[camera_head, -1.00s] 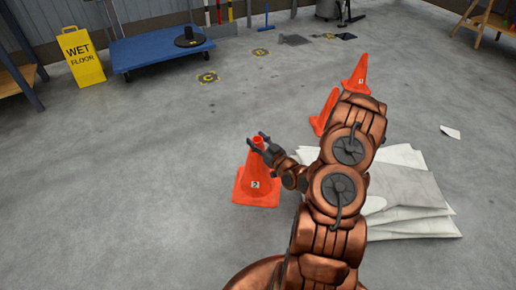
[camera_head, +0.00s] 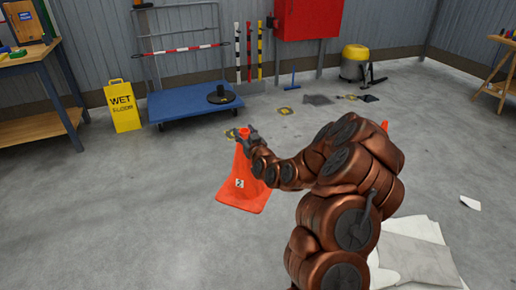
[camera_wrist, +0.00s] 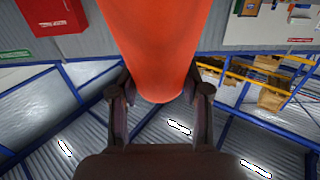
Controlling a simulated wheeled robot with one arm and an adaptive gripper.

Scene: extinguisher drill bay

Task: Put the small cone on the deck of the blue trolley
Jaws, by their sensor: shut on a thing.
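My gripper (camera_head: 246,138) is shut on the top of an orange cone (camera_head: 243,184), which has a square base and a small white label. The cone hangs slightly tilted, and its base looks clear of the floor. In the wrist view the orange cone (camera_wrist: 160,45) fills the space between the two fingers. The blue trolley (camera_head: 190,103) stands beyond the cone, up and to the left, against the back wall. The left and middle of the deck are bare.
A yellow wet floor sign (camera_head: 122,106) stands just left of the trolley. A workbench (camera_head: 37,75) is at the far left. White sheets (camera_head: 420,255) lie on the floor at right. A yellow bucket vacuum (camera_head: 354,62) stands at the back.

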